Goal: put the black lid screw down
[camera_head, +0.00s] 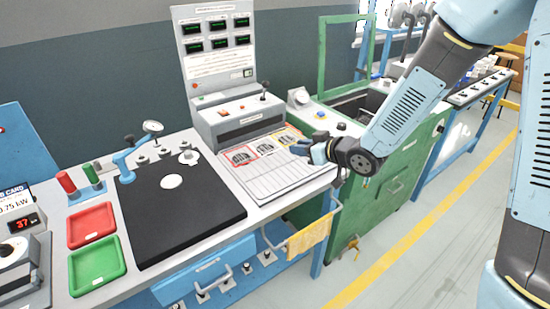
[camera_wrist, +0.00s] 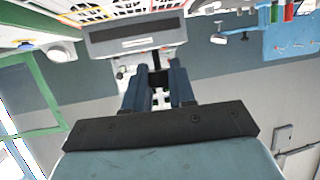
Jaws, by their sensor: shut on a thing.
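My gripper (camera_head: 306,149) is above the right end of the bench, near the right edge of a white ruled board (camera_head: 275,187). In the wrist view its two blue-grey fingers (camera_wrist: 158,82) are shut on a small dark piece, the black lid screw (camera_wrist: 158,77). Only a little of the screw shows between the fingertips. In the head view the fingers hide it. The screw appears held clear of the board.
The board has red, white and yellow frames along its back. A grey console (camera_head: 239,117) stands behind it. A black mat (camera_head: 185,215), a red tray (camera_head: 92,225) and a green tray (camera_head: 97,264) are to the left. A green cabinet (camera_head: 398,165) stands right.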

